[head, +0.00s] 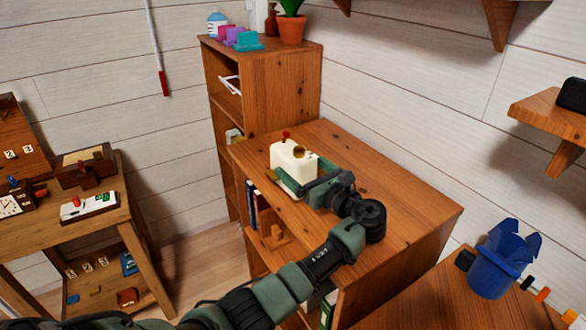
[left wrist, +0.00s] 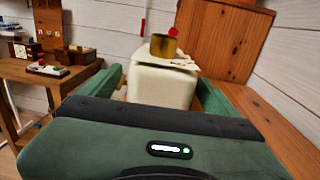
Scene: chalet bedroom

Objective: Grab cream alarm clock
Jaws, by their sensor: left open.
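The cream alarm clock (head: 291,160), a boxy cream body with a red knob and a brass-coloured round part on top, stands upright on the wooden cabinet top (head: 395,195). My left gripper (head: 304,179) comes in low over the cabinet top, close to the clock. In the left wrist view the cream clock (left wrist: 160,86) shows between the two green fingers of the open left gripper (left wrist: 155,88), one to each side. Its lower part is hidden behind the gripper body; contact with the fingers cannot be told. My right gripper is not in view.
A taller shelf (head: 275,85) with a potted plant (head: 291,28) stands behind the cabinet. A wooden desk (head: 35,230) with small items is at left. A blue bin (head: 494,262) stands at lower right. A wall shelf (head: 550,118) juts out at right. The cabinet's right part is clear.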

